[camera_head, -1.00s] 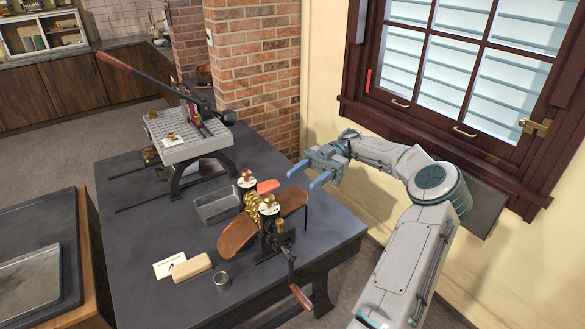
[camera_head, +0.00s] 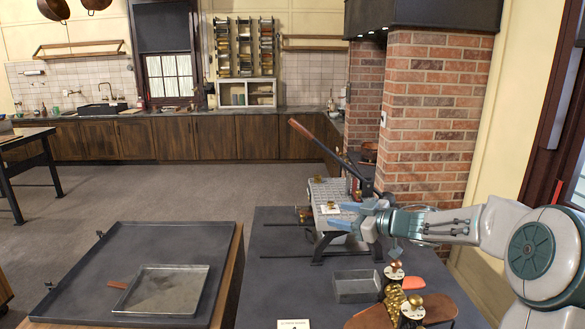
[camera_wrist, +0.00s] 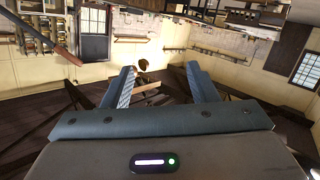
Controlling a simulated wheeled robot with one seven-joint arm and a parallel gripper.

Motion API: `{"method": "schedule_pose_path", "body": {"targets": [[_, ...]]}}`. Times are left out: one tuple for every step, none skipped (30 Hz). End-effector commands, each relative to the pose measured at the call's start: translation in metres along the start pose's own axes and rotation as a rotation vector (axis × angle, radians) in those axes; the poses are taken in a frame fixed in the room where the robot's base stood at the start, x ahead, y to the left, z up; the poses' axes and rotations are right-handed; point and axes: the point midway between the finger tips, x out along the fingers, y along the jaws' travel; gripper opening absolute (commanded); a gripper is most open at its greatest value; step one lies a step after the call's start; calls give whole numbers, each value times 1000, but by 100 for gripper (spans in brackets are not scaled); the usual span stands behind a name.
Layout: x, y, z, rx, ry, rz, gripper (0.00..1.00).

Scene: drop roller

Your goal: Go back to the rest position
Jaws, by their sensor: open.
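My gripper (camera_head: 352,215) is at the right of the head view, reaching left from my bent arm. Its blue fingers are apart with nothing between them. In that view it overlaps the grey slotted plate of the lever machine (camera_head: 328,190); I cannot tell how far apart they are. In the wrist view, the two fingers of my gripper (camera_wrist: 160,72) spread wide against the far room. The brass roller device (camera_head: 394,298) is below my gripper in the head view, partly cut off by the lower edge.
The dark table (camera_head: 285,265) holds the lever machine, an open metal tray (camera_head: 357,285) and the roller device. The brick column (camera_head: 432,120) stands behind my forearm. A second bench with a flat metal pan (camera_head: 165,292) is at lower left. Open floor (camera_head: 180,200) lies beyond.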

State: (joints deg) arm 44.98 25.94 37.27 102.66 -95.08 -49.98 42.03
Motion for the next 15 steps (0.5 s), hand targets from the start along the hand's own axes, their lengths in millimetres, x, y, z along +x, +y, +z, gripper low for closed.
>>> {"method": "schedule_pose_path", "body": {"targets": [[5,-2,-6,-15,-53,71,53],[6,-1,-7,-19,-87,120,53],[5,0,-8,-22,-131,185,53],[2,1,-9,-24,-167,233,53],[-1,2,-9,-24,-202,281,53],[-7,1,-10,-21,-250,344,53],[-13,0,-10,-18,-285,389,53],[-20,-1,-10,-12,-321,433,53],[-30,-4,-10,-2,-370,490,53],[-39,-7,-10,8,-406,532,53],[-49,-11,-9,23,-443,572,53],[-63,-17,-8,44,-492,621,53],[-73,-24,-6,63,-528,655,53],[-84,-30,-5,86,-562,687,53],[-100,-40,-3,119,-609,727,53]]}}
